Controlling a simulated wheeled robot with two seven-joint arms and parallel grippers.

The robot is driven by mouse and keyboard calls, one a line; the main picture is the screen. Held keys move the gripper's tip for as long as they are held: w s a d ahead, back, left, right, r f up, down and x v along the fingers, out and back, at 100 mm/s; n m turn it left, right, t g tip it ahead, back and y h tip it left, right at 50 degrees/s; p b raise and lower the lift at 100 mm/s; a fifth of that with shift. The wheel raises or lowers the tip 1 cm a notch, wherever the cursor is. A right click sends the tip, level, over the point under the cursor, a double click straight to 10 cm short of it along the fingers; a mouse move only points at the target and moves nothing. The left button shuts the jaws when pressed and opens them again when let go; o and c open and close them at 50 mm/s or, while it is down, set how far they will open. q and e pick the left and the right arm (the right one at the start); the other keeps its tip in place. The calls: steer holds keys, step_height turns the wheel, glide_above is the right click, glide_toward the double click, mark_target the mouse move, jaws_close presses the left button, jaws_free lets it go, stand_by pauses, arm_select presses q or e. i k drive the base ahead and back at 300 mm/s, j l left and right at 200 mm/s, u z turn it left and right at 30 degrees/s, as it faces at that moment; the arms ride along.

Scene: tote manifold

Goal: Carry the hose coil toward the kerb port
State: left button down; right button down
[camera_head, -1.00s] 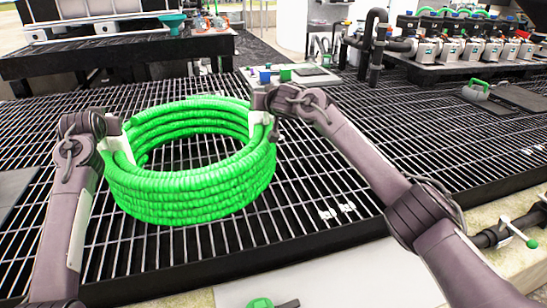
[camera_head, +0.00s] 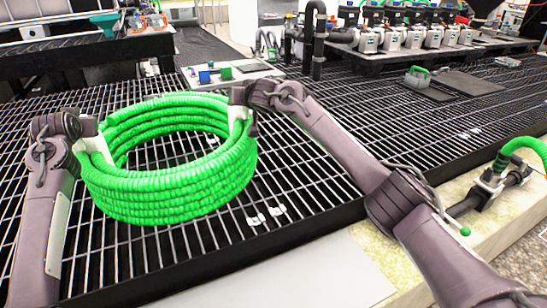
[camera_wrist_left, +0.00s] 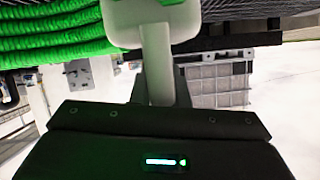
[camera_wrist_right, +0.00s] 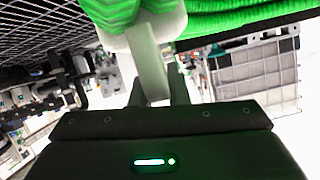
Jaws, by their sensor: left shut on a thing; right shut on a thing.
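The bright green hose coil (camera_head: 170,200) hangs level over the black grating, at the left middle of the head view. My left gripper (camera_head: 92,138) is shut on a pale handle at the coil's left side. The left wrist view shows that handle (camera_wrist_left: 155,45) beside the green loops. My right gripper (camera_head: 243,104) is shut on a matching handle at the coil's far right side, also seen in the right wrist view as a pale bar (camera_wrist_right: 150,65). The kerb port, apparently the black pipe fitting (camera_head: 492,185) with a green hose, sits on the pale kerb at the right edge.
The grating (camera_head: 330,150) is mostly clear right of the coil. Small white clips (camera_head: 268,215) lie on it near the front edge. A small panel with blue and green blocks (camera_head: 215,75) stands behind the coil. Black pipes (camera_head: 312,45) and a pump row (camera_head: 400,40) are at the back.

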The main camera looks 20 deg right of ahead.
mark_target(309, 148)
steer(key=l+z, duration=0.1)
steer(key=l, duration=0.45)
steer(key=i+l+z, duration=0.1)
steer(key=l, duration=0.4)
steer(key=i+l+z, duration=0.15)
steer(key=l, duration=0.35)
